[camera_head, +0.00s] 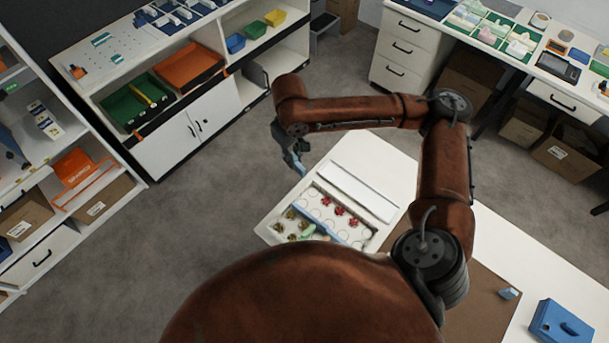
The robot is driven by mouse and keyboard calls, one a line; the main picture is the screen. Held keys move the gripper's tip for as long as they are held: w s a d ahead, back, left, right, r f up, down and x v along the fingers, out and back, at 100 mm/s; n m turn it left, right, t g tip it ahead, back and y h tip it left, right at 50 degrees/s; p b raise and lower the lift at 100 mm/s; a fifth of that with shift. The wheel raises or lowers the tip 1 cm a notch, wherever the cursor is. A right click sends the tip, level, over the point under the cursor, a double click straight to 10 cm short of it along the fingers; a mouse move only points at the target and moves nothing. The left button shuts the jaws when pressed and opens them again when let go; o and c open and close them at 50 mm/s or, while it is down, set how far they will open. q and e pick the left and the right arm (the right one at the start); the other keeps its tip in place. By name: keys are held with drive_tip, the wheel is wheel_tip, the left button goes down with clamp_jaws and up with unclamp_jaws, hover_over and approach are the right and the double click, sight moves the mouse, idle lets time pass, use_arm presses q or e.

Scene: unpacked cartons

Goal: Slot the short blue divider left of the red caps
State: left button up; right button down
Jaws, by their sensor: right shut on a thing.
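My right gripper (294,157) hangs above the far left edge of a white compartment tray (268,227). It is shut on a small blue piece (302,170) that looks like the short blue divider, mostly hidden by the fingers. Several red caps (340,210) sit in a row in the tray, below and right of the gripper. A long blue strip (325,229) runs between the red caps and several brass-coloured pieces (290,214). A green piece (308,231) lies at the near end, partly hidden by my arm. My left gripper is out of view.
The tray lies on a white table (383,152). A white panel (364,191) adjoins its right side. A blue box (560,322) and a small grey-blue object (509,293) are at the lower right. My right arm covers the table's middle.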

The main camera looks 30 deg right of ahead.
sight(297, 162)
drive_tip(key=f+n+p, duration=0.2)
drive_tip(key=n+p, duration=0.1)
drive_tip(key=w+d+f+n+p, duration=0.1)
drive_tip(key=n+p, duration=0.1)
drive_tip(key=n, duration=0.1)
drive_tip(key=f+n+p, duration=0.2)
drive_tip(key=n+p, duration=0.1)
drive_tip(key=shift+w+d+f+n+p, duration=0.2)
drive_tip(key=shift+d+f+n+p, duration=0.1)
drive_tip(key=shift+d, duration=0.1)
drive_tip(key=s+d+f+n+p, duration=0.1)
drive_tip(key=s+d+f+n, duration=0.1)
drive_tip(key=f+n, duration=0.3)
drive_tip(key=s+d+f+n+p, duration=0.2)
drive_tip(key=f+n, duration=0.3)
drive_tip(key=f, duration=0.3)
drive_tip(key=shift+s+d, duration=0.15)
drive_tip(key=shift+s, duration=0.5)
drive_tip(key=shift+f, duration=0.2)
drive_tip(key=shift+f+b, duration=1.2)
drive_tip(key=shift+f, duration=1.8)
drive_tip(key=c, duration=1.9)
unclamp_jaws()
